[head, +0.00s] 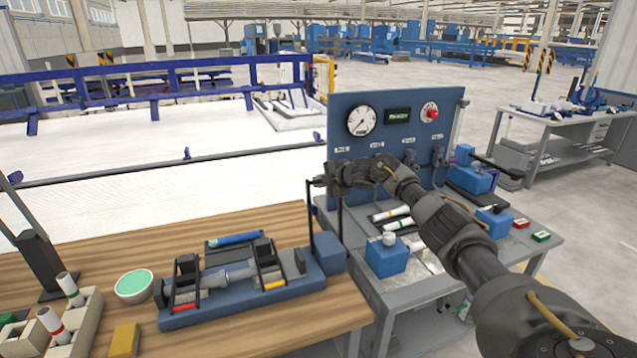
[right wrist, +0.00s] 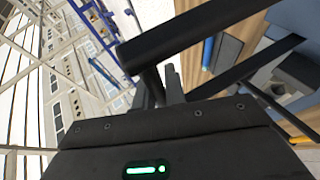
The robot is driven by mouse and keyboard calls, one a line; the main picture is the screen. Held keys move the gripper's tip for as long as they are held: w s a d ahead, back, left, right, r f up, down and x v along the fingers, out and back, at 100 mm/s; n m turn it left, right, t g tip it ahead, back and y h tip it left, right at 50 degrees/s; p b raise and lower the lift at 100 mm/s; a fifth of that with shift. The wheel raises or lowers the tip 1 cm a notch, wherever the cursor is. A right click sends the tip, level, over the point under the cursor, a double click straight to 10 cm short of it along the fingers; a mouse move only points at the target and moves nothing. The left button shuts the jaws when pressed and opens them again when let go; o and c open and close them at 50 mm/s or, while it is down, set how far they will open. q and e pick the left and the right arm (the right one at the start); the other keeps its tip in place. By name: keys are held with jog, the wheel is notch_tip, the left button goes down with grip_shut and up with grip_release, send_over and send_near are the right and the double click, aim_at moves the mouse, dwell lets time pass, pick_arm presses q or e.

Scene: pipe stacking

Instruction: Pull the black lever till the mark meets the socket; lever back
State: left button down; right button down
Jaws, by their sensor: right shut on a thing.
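The black lever (head: 311,220) stands upright at the right end of a blue fixture (head: 215,309) on the wooden table. My right gripper (head: 323,184) is shut on the lever's top. In the right wrist view the lever's black bar (right wrist: 195,36) crosses by the fingers (right wrist: 165,88). Grey pipe pieces (head: 228,276) lie in line in the fixture, between black clamps. I cannot make out the mark or whether it meets the socket. My left gripper is not in view.
A green-filled bowl (head: 134,285), a yellow block (head: 125,339) and a holder (head: 84,322) with white tubes stand left of the fixture. Behind my right arm is a blue gauge panel (head: 375,140) over a grey bench (head: 400,292). The table's front-left wood is partly clear.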

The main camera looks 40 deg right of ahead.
jog(key=shift+s+a+f, duration=0.15)
jog(key=shift+f, duration=0.55)
jog(key=c, duration=1.5)
grip_release()
jog(key=shift+o, duration=0.2)
jog(key=shift+w+d, duration=0.2)
jog(key=shift+w, duration=0.05)
jog(key=shift+r, duration=0.2)
jog(key=shift+s, duration=0.15)
jog(key=b+v, duration=0.3)
jog(key=v, duration=0.7)
jog(key=shift+s+r, duration=0.2)
